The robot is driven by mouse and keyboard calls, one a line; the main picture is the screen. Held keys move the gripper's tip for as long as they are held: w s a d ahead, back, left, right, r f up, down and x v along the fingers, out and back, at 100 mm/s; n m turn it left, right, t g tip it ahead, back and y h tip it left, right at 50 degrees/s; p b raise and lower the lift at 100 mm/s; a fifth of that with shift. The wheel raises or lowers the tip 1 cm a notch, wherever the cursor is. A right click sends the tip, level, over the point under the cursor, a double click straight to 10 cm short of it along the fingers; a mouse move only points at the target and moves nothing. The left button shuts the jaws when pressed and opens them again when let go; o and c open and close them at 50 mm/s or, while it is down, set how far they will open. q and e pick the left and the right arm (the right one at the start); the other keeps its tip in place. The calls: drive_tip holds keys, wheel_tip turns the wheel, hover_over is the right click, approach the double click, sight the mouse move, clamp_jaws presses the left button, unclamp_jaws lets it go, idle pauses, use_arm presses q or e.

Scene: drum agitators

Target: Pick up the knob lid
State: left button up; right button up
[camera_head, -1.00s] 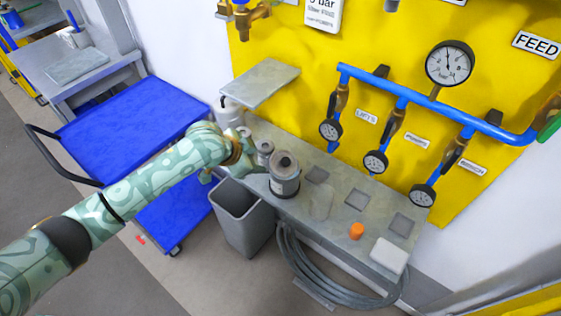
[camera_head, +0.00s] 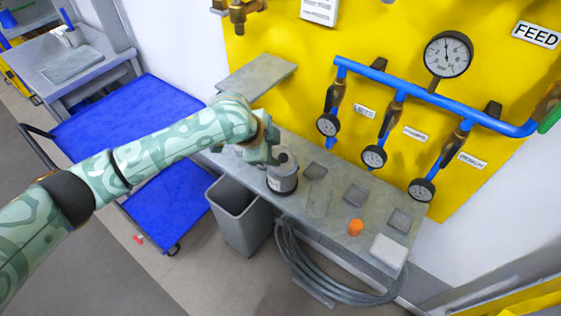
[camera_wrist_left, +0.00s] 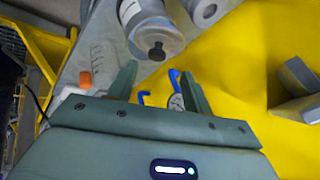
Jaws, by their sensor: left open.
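The knob lid (camera_head: 284,160) sits on top of a grey canister (camera_head: 282,183) standing on the bench. In the left wrist view the canister shows with a white label, and its lid carries a dark knob (camera_wrist_left: 156,51). My left gripper (camera_head: 277,152) is over the canister in the head view and partly covers the lid. In the left wrist view the left gripper (camera_wrist_left: 160,70) has its two fingers spread with nothing between them; the knob appears just beyond the fingertips. I cannot tell the exact gap. My right gripper is not in view.
The grey bench (camera_head: 330,225) holds an orange cap (camera_head: 356,227) and a white block (camera_head: 388,250) to the right. A second round container (camera_wrist_left: 207,10) shows in the wrist view. Gauges on a blue pipe (camera_head: 430,95) and a raised shelf (camera_head: 256,75) are behind. A bin (camera_head: 238,215) stands in front.

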sight(284, 157)
use_arm(q)
drive_tip(key=x, duration=0.1)
drive_tip(key=b+x, duration=0.1)
drive_tip(key=x, duration=0.2)
drive_tip(key=shift+s+d+f+b, duration=0.2)
drive_tip(key=shift+d+f+b, duration=0.1)
drive_tip(key=shift+f, duration=0.15)
drive_tip(key=shift+w+d+f, duration=0.1)
drive_tip(key=shift+w+f, duration=0.1)
drive_tip(key=shift+f, duration=0.05)
drive_tip(key=shift+r, duration=0.1)
drive_tip(key=shift+c, duration=0.7)
clamp_jaws()
drive_tip(key=shift+r, duration=0.1)
